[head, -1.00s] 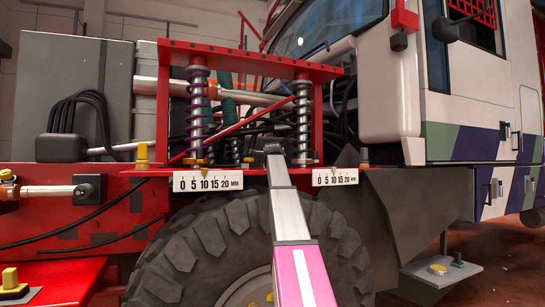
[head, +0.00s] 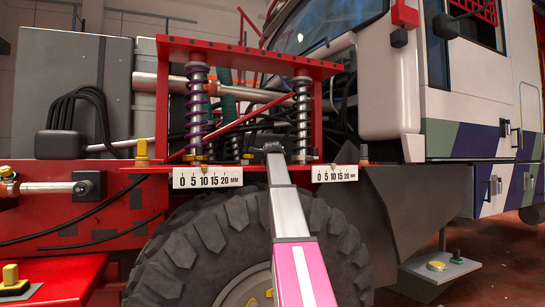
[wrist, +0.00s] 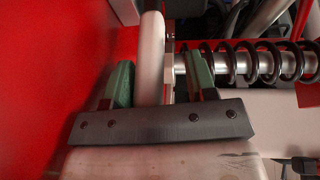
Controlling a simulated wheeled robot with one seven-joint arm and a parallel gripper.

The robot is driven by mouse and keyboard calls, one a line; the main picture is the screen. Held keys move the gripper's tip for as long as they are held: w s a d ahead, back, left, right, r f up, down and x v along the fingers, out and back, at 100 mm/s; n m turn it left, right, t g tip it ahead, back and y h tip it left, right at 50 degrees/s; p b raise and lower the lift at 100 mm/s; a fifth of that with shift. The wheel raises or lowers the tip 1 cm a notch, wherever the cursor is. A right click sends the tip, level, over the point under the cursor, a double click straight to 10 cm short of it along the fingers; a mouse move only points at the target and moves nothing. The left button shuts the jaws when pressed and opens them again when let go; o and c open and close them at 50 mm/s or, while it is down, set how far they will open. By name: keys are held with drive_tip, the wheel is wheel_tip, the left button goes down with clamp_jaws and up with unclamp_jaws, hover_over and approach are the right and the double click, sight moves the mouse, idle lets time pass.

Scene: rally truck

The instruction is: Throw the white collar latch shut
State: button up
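In the wrist view a pale, whitish bar (wrist: 151,60) stands upright between the two green fingers of my gripper (wrist: 160,82). It looks like the latch's lever, but I cannot tell for certain. The fingers are apart, with a visible gap between the bar and the right finger; the left finger is closer to it. A dark coil spring on a silver rod (wrist: 255,63) runs rightward from beside the right finger. In the head view my gripper (head: 272,147) is small and dark, just left of the right coil-over spring's lower end (head: 303,148). The latch is not clear there.
A red frame (head: 250,57) surrounds the springs, with a second purple spring (head: 197,110) at left. Two white millimetre scales (head: 207,178) (head: 335,174) sit on the ledge below. A large tyre (head: 190,250) is underneath. In the wrist view a red panel (wrist: 50,70) stands close on the left.

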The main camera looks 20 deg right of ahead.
drive_tip(key=v, duration=1)
drive_tip(key=shift+s+a, duration=0.1)
drive_tip(key=shift+s, duration=0.25)
